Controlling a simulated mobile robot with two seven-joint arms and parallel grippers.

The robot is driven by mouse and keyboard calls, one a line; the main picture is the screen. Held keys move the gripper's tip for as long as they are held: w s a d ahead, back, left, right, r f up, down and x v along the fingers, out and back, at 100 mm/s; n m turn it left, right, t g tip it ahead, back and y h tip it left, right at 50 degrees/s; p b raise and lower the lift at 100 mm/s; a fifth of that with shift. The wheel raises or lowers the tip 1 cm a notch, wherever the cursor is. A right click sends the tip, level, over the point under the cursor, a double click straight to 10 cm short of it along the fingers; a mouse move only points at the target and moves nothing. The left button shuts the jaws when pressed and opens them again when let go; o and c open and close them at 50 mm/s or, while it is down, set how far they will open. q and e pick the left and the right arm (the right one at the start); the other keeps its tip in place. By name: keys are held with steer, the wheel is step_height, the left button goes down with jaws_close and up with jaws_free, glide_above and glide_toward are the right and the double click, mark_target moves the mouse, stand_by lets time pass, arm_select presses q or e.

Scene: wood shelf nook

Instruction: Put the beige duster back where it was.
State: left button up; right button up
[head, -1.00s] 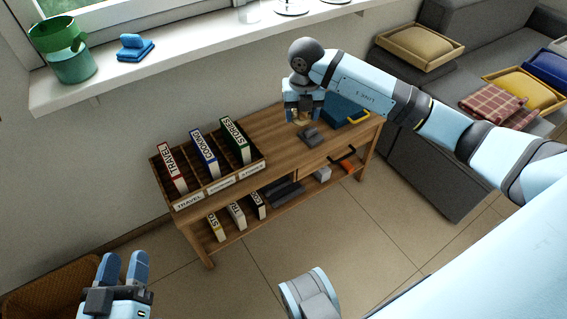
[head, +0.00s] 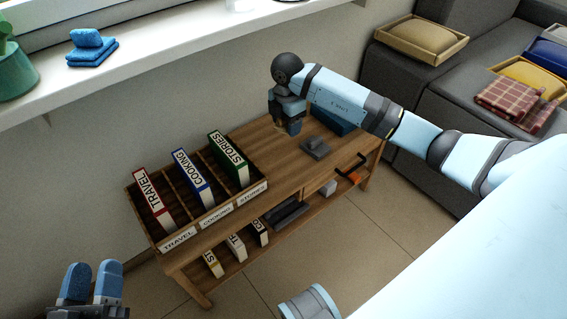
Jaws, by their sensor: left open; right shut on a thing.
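My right gripper (head: 290,124) reaches over the wooden shelf unit's top (head: 268,142) and points down. It is shut on a small beige thing, most likely the beige duster (head: 281,128), of which only a sliver shows beside the fingers. I cannot tell whether it touches the wood. A grey block with a raised grip (head: 315,148) lies on the top just right of the gripper. My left gripper (head: 92,284) is open and empty at the lower left, away from the unit.
A divided book rack (head: 200,226) with red, blue and green binders stands on the unit's left. A blue folded cloth piece (head: 92,48) lies on the white windowsill (head: 150,60). A sofa (head: 440,75) with trays stands right.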

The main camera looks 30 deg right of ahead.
steer(key=b, duration=0.4)
glide_above(286, 168)
step_height(286, 168, down, 13)
steer(key=shift+f, duration=0.1)
step_height(286, 168, down, 4)
steer(key=shift+r+b, duration=0.25)
steer(key=shift+b, duration=0.6)
steer(key=shift+f, duration=0.15)
arm_select(q)
step_height(286, 168, down, 8)
steer(key=m+g, duration=0.1)
steer(key=g, duration=0.2)
steer(key=shift+w+d, duration=0.2)
steer(key=shift+w, duration=0.1)
arm_select(e)
steer(key=o, duration=0.8)
steer(key=shift+o, duration=0.2)
